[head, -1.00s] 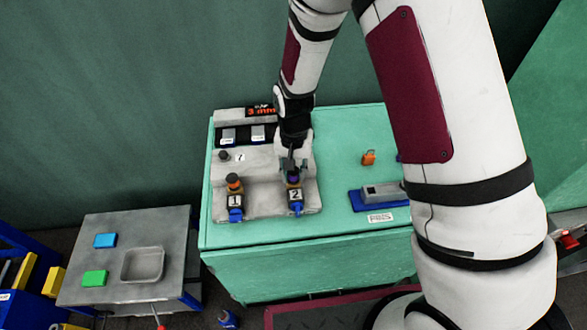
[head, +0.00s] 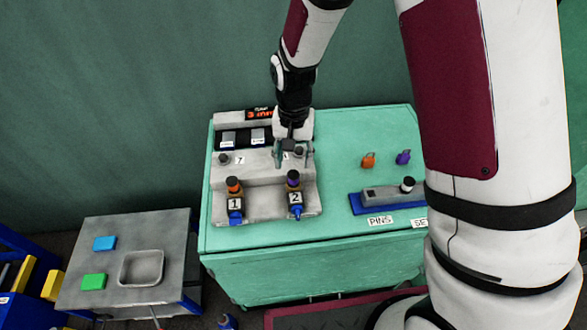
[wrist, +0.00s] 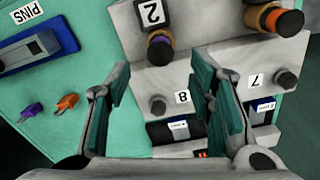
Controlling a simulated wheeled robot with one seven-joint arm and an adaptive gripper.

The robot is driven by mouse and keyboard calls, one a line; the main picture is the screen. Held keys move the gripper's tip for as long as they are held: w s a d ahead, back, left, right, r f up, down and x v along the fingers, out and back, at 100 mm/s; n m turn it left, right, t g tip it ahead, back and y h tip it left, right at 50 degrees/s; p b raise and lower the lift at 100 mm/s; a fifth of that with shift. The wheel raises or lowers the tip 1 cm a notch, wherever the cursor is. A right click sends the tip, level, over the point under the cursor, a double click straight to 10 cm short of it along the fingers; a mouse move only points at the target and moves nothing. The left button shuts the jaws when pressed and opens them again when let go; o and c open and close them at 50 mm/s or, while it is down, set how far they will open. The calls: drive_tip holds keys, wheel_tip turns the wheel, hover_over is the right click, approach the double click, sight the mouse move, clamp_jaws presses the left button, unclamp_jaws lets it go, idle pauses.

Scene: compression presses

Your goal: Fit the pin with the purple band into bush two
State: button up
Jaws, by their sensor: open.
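The pin with the purple band (head: 293,180) stands upright in bush two, behind the "2" label (head: 296,198). In the wrist view its dark cap and purple band (wrist: 160,46) show above the brown bush. How deep it sits I cannot tell. My gripper (head: 291,152) is open and empty, clear of the pin and behind it, over the panel near the knob marked 8 (wrist: 157,106). In the wrist view its two fingers stand wide apart, with that knob showing between them.
An orange-banded pin (head: 233,185) stands in bush one. A blue pin holder (head: 365,205) with one dark-capped pin (head: 408,184) is at right, with orange (head: 368,160) and purple (head: 403,157) tags behind it. A grey side table (head: 73,262) stands at left.

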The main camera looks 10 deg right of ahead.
drive_tip(key=shift+r, duration=2.45)
wheel_tip(320, 180, up, 16)
drive_tip(key=f+n+t, duration=0.1)
drive_tip(key=t, duration=0.1)
hover_over(294, 174)
drive_tip(key=s+d, duration=0.6)
drive_tip(key=s+d+r+t, duration=0.1)
drive_tip(key=s+d+r, duration=0.1)
drive_tip(key=s, duration=0.3)
drive_tip(key=s+d+r+n+t, duration=0.1)
drive_tip(key=s+d+r, duration=0.1)
drive_tip(key=s, duration=0.3)
drive_tip(key=s+d+r+n+t, duration=0.1)
drive_tip(key=s+d+r, duration=0.1)
drive_tip(key=s+r, duration=0.2)
drive_tip(key=shift+s+d+r+t, duration=0.25)
drive_tip(key=shift+s+r+t, duration=0.1)
drive_tip(key=shift+s, duration=0.15)
